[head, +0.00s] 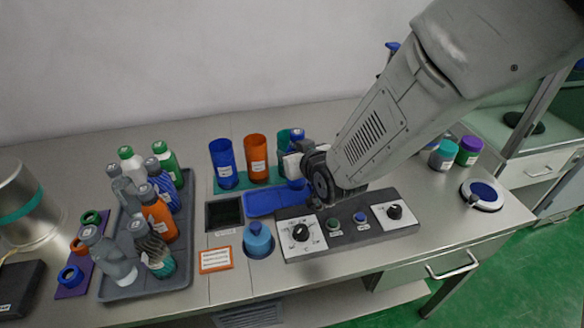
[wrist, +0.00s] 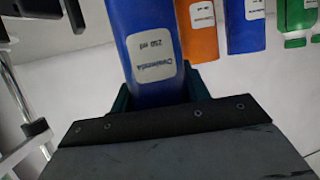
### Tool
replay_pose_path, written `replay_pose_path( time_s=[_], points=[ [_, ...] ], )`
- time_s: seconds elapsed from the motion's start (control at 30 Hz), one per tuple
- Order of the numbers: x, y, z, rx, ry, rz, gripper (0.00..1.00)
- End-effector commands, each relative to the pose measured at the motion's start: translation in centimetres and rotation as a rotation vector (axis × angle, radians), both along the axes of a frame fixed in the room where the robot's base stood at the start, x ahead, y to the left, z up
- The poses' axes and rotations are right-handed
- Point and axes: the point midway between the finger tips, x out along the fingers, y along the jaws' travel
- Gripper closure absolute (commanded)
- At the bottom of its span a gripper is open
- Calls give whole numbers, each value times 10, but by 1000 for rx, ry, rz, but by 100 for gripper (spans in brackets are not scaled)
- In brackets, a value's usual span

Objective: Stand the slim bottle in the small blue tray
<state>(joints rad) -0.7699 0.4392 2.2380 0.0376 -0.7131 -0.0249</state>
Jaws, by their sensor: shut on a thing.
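My gripper (head: 302,160) is shut on a slim blue bottle (wrist: 155,50) with a white label. In the head view the bottle's blue top (head: 296,134) shows above my gripper and its lower end shows below. It looks upright, over the right part of the small blue tray (head: 262,204). My gripper and wrist cover part of the bottle and tray. I cannot tell whether the bottle's base touches the tray. In the wrist view the teal finger pads (wrist: 160,95) press on the bottle's two sides.
Blue (head: 223,165) and orange (head: 256,160) cups and a partly hidden teal cup stand behind the tray. A dark square recess (head: 224,214) lies left of it. A control panel (head: 345,226) and a light-blue bottle (head: 257,240) are in front. A grey tray (head: 172,278) of several bottles stands left.

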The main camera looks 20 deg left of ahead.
Motion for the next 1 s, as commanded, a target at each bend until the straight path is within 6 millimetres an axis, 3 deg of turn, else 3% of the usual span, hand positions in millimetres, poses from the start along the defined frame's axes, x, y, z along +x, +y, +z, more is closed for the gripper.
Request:
replay_pose_path(
  time_s=[0.33,0.7,0.73,0.8,1.0],
  points=[
    [-1,2,-41,-1,0,4,85],
    [-1,2,-45,2,-1,3,85],
    [-1,2,-45,2,-1,3,48],
    [-1,2,-45,1,-1,3,32],
    [-1,2,-45,1,-1,3,32]
  ],
)
